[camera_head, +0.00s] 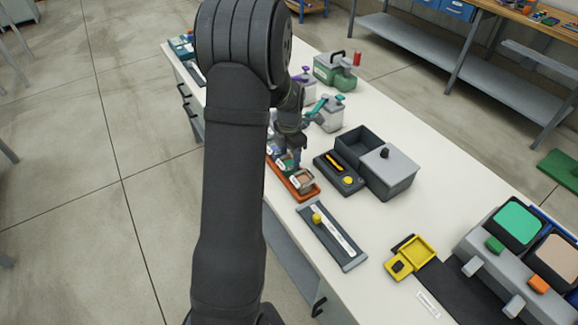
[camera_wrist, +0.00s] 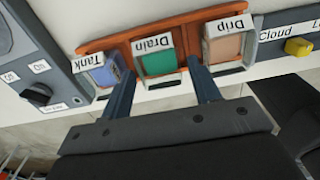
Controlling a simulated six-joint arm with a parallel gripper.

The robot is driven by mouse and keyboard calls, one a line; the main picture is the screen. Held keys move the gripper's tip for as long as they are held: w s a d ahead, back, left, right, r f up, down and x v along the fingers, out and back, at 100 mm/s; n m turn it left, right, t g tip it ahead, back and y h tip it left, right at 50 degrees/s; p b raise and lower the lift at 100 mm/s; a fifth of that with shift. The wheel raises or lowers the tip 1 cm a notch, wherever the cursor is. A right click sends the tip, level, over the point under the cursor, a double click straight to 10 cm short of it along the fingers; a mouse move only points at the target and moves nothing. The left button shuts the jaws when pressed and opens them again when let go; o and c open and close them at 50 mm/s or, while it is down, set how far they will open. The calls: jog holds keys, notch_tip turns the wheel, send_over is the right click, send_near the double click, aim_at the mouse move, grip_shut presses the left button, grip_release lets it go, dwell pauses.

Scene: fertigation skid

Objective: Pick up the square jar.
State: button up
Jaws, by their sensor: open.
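An orange rack (camera_head: 303,199) holds a row of small square clear-walled jars; it also shows in the wrist view (camera_wrist: 92,46). In the wrist view the jars are a blue one labelled Tank (camera_wrist: 104,74), a green one labelled Drain (camera_wrist: 160,63) and a tan one labelled Drip (camera_wrist: 222,48). The tan jar also shows in the head view (camera_head: 303,180). My gripper (camera_wrist: 160,76) is open and empty. Its fingers point at the green jar, one toward each side of it. I cannot tell whether they touch it. My arm hides part of the rack in the head view.
A dark panel with a yellow knob (camera_head: 317,218) lies in front of the rack. Beside it are a black device with a yellow button (camera_head: 347,180) and a grey lidded box (camera_head: 393,172). Bare white tabletop lies right of the panel.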

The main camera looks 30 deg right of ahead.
aim_at(289, 163)
notch_tip(289, 163, down, 4)
jog(key=shift+a+f, duration=0.1)
jog(key=c, duration=0.8)
notch_tip(289, 163, up, 14)
jog(key=shift+f, duration=0.2)
dwell(0.4)
